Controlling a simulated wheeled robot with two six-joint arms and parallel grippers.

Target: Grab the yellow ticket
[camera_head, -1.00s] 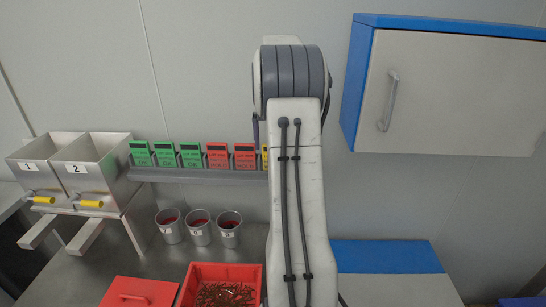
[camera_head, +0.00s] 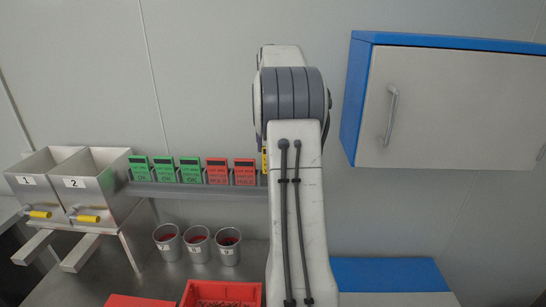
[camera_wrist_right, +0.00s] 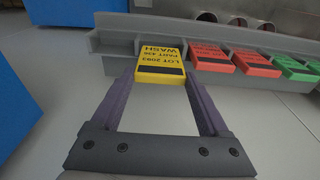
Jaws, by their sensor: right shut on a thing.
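The yellow ticket (camera_wrist_right: 160,65), marked "WASH", is between the fingertips of my right gripper (camera_wrist_right: 162,70), which is shut on it. In the wrist view the ticket appears in front of the grey rack (camera_wrist_right: 118,46). In the head view only a sliver of the yellow ticket (camera_head: 264,160) shows beside my right arm, slightly higher than the red tickets (camera_head: 217,171). My arm hides the rest of it and the right gripper there. My left gripper is not in view.
Several green tickets (camera_head: 165,168) stand left of the red ones. Three metal cups (camera_head: 197,243), a red bin (camera_head: 258,296) and two hoppers (camera_head: 82,185) stand below and left. A blue-and-white wall cabinet (camera_head: 435,110) is at right.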

